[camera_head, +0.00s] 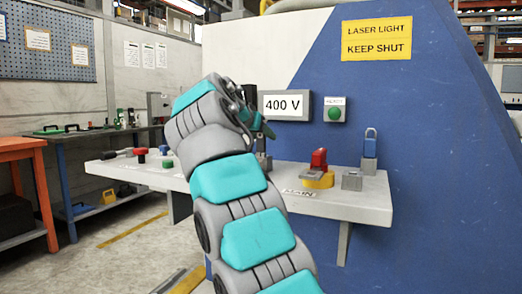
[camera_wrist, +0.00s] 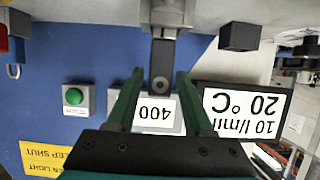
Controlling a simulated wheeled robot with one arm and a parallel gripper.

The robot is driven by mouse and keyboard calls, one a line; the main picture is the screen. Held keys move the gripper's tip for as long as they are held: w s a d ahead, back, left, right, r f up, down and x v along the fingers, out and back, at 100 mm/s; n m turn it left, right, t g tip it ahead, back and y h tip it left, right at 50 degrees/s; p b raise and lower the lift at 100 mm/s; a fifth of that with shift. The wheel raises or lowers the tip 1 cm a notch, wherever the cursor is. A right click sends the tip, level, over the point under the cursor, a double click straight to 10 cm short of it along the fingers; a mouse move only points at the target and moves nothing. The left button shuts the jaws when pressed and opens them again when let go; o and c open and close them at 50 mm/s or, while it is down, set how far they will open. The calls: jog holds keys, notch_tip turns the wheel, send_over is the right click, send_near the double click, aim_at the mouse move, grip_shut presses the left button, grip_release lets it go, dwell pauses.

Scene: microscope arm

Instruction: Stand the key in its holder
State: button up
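A dark flat piece with a round hole near its end, apparently the key (camera_wrist: 161,68), is between my gripper's fingers in the wrist view. It meets a light grey block, apparently its holder (camera_wrist: 169,17), and looks upright in line with it. My gripper (camera_wrist: 160,73) has two green fingers spread apart, with a visible gap on each side of the key. In the head view the holder (camera_head: 263,162) stands on the shelf, just below my gripper (camera_head: 264,126). My arm hides part of that area. How deep the key sits cannot be told.
The white shelf (camera_head: 345,205) carries a red switch (camera_head: 319,160) on a yellow base, a grey block (camera_head: 352,181) and a blue padlock (camera_head: 370,143) to the right. A 400 V display (camera_head: 284,105) and green button (camera_head: 335,113) are on the wall behind. A dark block (camera_wrist: 240,34) is nearby.

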grip_shut()
jog(key=shift+r, duration=0.15)
dwell(0.4)
